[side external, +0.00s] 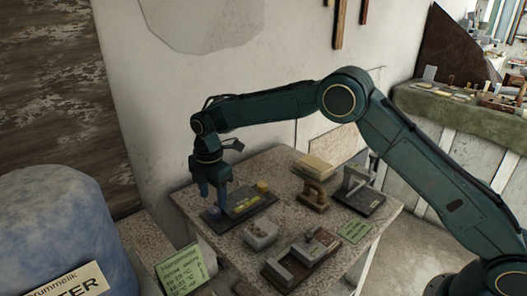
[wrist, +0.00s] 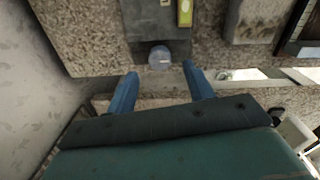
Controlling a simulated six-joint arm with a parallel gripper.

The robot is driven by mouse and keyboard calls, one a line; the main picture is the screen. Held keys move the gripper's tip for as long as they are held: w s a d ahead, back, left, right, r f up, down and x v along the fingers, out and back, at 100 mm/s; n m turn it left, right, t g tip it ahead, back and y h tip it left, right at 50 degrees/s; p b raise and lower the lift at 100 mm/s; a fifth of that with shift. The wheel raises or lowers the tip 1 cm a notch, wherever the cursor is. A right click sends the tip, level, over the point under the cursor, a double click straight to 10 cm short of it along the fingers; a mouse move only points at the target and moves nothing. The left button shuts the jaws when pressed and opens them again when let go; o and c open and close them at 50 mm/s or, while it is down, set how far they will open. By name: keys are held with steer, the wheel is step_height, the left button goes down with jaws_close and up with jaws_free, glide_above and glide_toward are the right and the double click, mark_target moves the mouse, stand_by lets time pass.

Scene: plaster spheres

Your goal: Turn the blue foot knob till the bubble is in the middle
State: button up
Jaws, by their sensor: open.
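The level stands on the table as a dark plate (side external: 238,212) with a yellow vial (side external: 245,204) on it and a yellow knob (side external: 262,186) at its far right corner. The vial also shows at the top of the wrist view (wrist: 185,13); I cannot make out the bubble. The round blue foot knob (wrist: 160,57), with a pale mark on top, sits at the plate's near edge in the wrist view. My gripper (wrist: 160,69) is open, its blue fingers spread either side and just short of the knob. In the side view my gripper (side external: 214,204) hides most of the knob.
A grey stone-like box (side external: 260,234) stands close to the level. A dark tray (side external: 300,260), a wooden-handled tool (side external: 314,195) and a metal stand (side external: 358,190) are further right. A green card (side external: 182,268) leans at the table's front left edge.

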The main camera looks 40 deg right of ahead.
mark_target(214, 210)
steer(key=shift+f, duration=2.3)
steer(key=c, duration=1)
